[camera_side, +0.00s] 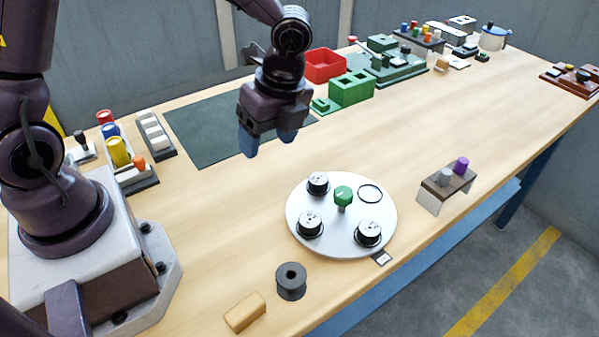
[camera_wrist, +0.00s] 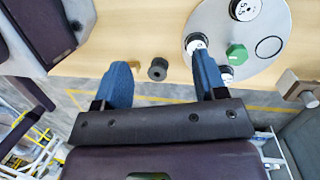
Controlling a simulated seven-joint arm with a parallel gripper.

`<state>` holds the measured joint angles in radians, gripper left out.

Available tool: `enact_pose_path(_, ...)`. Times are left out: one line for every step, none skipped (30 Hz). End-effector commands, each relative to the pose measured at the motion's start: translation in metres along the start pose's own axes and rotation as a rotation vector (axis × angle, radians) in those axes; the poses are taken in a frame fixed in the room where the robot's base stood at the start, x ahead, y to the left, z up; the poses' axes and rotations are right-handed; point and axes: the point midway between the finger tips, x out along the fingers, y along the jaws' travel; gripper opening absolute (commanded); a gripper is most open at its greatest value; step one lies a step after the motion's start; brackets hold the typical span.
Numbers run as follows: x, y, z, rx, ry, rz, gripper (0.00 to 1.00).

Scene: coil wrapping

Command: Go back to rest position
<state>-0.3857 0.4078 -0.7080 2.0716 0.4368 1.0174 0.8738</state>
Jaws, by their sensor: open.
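My gripper (camera_side: 267,140) hangs above the table, behind and to the left of the white round plate in the side view. Its two blue fingers are apart and nothing is between them; they also show in the wrist view (camera_wrist: 160,84). The white round plate (camera_side: 340,240) carries several black-and-white coils, one of them here (camera_side: 310,224). A green knob (camera_side: 343,194) stands at its centre, and an empty black ring outline (camera_side: 370,194) is at its upper right. A dark spool (camera_side: 291,280) stands on the table in front of the plate.
A tan block (camera_side: 245,312) lies near the front edge. A small stand (camera_side: 447,185) with grey and purple pegs is right of the plate. A dark green mat (camera_side: 205,125), a red bin (camera_side: 325,66) and green blocks (camera_side: 352,88) are at the back. Coloured cylinders (camera_side: 118,152) stand near my base.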

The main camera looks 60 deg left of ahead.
Motion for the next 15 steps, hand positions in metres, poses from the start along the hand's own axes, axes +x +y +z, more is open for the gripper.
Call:
enact_pose_path(-0.009,0.009,0.011,-0.172,-0.016,-0.029,0.65)
enact_pose_path(-0.014,0.014,0.018,-0.28,-0.016,-0.043,0.65)
enact_pose_path(-0.02,0.022,0.025,-0.421,-0.011,-0.062,0.65)
enact_pose_path(-0.025,0.027,0.031,-0.524,-0.003,-0.079,0.65)
enact_pose_path(-0.029,0.032,0.036,-0.621,0.008,-0.096,0.65)
enact_pose_path(-0.036,0.039,0.043,-0.749,0.03,-0.118,0.65)
enact_pose_path(-0.041,0.045,0.048,-0.84,0.05,-0.135,0.65)
enact_pose_path(-0.046,0.05,0.052,-0.927,0.074,-0.15,0.65)
enact_pose_path(-0.053,0.057,0.057,-1.037,0.112,-0.17,0.65)
enact_pose_path(-0.057,0.063,0.061,-1.113,0.144,-0.183,0.65)
enact_pose_path(-0.062,0.069,0.064,-1.183,0.178,-0.196,0.65)
enact_pose_path(-0.069,0.076,0.068,-1.267,0.228,-0.21,0.65)
enact_pose_path(-0.073,0.082,0.071,-1.323,0.269,-0.219,0.65)
enact_pose_path(-0.078,0.087,0.074,-1.371,0.31,-0.229,0.65)
enact_pose_path(-0.083,0.093,0.076,-1.421,0.365,-0.239,0.65)
